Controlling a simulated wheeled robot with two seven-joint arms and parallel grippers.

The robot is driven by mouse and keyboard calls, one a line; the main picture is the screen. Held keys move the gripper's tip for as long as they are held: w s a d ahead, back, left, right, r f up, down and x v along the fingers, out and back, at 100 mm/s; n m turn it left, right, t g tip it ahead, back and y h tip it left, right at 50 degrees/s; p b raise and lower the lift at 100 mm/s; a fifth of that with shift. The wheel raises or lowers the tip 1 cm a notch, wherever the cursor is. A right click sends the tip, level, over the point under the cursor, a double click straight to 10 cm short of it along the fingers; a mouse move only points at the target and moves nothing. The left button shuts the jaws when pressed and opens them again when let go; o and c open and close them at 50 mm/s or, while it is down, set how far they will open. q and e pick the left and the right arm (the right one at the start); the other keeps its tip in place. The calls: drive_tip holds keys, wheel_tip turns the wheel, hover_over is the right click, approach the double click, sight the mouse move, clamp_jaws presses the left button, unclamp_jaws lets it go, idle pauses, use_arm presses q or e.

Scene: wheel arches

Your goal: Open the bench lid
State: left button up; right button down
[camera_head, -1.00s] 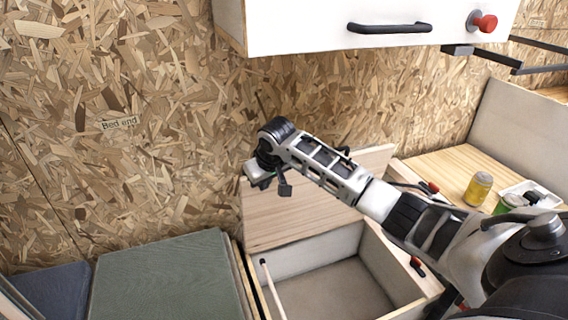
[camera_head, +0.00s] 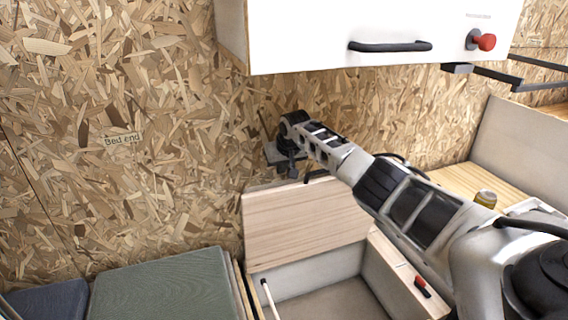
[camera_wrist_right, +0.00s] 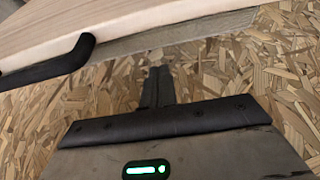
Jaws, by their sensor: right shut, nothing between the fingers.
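The bench lid (camera_head: 295,222) is a pale wooden panel. It stands raised at the back of the bench box (camera_head: 310,272), near the chipboard wall, and the box interior shows below it. My right gripper (camera_head: 281,168) is above the lid's top edge, close to the wall. In the right wrist view its fingers (camera_wrist_right: 157,86) are together and empty. The lid's edge and its black handle (camera_wrist_right: 60,58) show at the upper left there, apart from the fingers. My right forearm hides the lid's right part in the head view. My left gripper is not in view.
A white overhead cabinet (camera_head: 310,40) with a black handle (camera_head: 390,46) and a red knob (camera_head: 486,41) hangs above the arm. A green cushion (camera_head: 165,290) lies left of the box.

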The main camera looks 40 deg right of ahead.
sight(284, 184)
drive_tip(key=shift+w+f, duration=0.35)
drive_tip(key=shift+f, duration=0.3)
drive_tip(key=shift+s+r, duration=0.15)
drive_tip(key=shift+s, duration=0.15)
drive_tip(key=shift+s+a+p, duration=0.1)
drive_tip(key=shift+s+p, duration=0.45)
drive_tip(key=shift+p, duration=0.1)
drive_tip(key=shift+s+a+f+p, duration=0.2)
drive_tip(key=shift+s+p, duration=0.2)
drive_tip(key=shift+s, duration=0.2)
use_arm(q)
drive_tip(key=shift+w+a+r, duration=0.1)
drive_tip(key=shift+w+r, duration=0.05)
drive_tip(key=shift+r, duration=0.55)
use_arm(e)
drive_tip(key=shift+s+a+f, duration=0.15)
drive_tip(key=shift+s+a, duration=0.1)
drive_tip(key=shift+s, duration=0.25)
